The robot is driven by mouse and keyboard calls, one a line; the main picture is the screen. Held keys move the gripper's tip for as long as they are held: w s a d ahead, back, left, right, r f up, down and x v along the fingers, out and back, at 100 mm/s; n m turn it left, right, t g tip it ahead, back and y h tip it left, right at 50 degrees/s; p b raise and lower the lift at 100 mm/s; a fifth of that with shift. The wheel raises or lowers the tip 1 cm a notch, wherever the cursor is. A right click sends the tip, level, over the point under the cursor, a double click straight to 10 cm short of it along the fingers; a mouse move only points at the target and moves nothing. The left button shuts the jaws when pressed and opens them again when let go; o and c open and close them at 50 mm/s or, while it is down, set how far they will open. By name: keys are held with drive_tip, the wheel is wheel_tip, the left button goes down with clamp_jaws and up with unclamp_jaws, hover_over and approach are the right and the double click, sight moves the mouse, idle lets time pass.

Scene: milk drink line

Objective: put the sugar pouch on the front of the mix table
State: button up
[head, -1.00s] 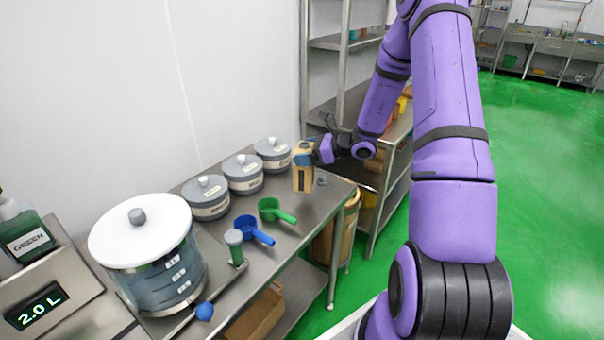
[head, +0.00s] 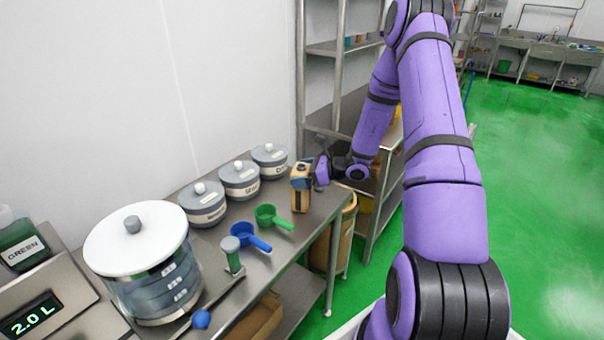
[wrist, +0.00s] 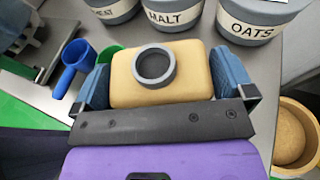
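The sugar pouch (head: 299,195), tan with a dark front panel, stands upright at the far right end of the steel mix table (head: 262,275). In the wrist view the pouch (wrist: 190,75) shows from above with a round grey neck. My gripper (head: 315,171) is at the pouch's right side, near its top. In the wrist view its blue fingers (wrist: 162,78) flank the pouch left and right, set wide. They look open, though any gap to the pouch is very thin. The pouch's base seems to rest on the table.
Three grey lidded canisters (head: 240,181) line the wall side. A green scoop (head: 266,215), a blue scoop (head: 243,236) and a large clear pot (head: 150,285) stand left of the pouch. A shelf rack (head: 335,90) rises behind; a brown bin (head: 322,250) stands below the table end.

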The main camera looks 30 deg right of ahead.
drive_tip(key=shift+r, duration=0.15)
drive_tip(key=v, duration=1.1)
drive_tip(key=s+a+r+n+g+h, duration=0.1)
drive_tip(key=s+a+r+n+g, duration=0.3)
drive_tip(key=a+r+n, duration=0.4)
drive_tip(key=s+a+r+n+g, duration=0.4)
drive_tip(key=a+r+n, duration=0.2)
drive_tip(key=a+r, duration=0.35)
drive_tip(key=s+a+r+n+t+h, duration=0.1)
drive_tip(key=s+r+n+h, duration=0.3)
drive_tip(key=s, duration=0.5)
drive_tip(key=s+a+r+n+t+h, duration=0.1)
drive_tip(key=s+a+r+n+h, duration=0.3)
drive_tip(key=s+r+n, duration=0.4)
drive_tip(key=shift+s+r+n+t+h, duration=0.15)
drive_tip(key=shift+s+n+t+h, duration=0.15)
drive_tip(key=shift+s+n, duration=0.5)
drive_tip(key=shift+c, duration=0.2)
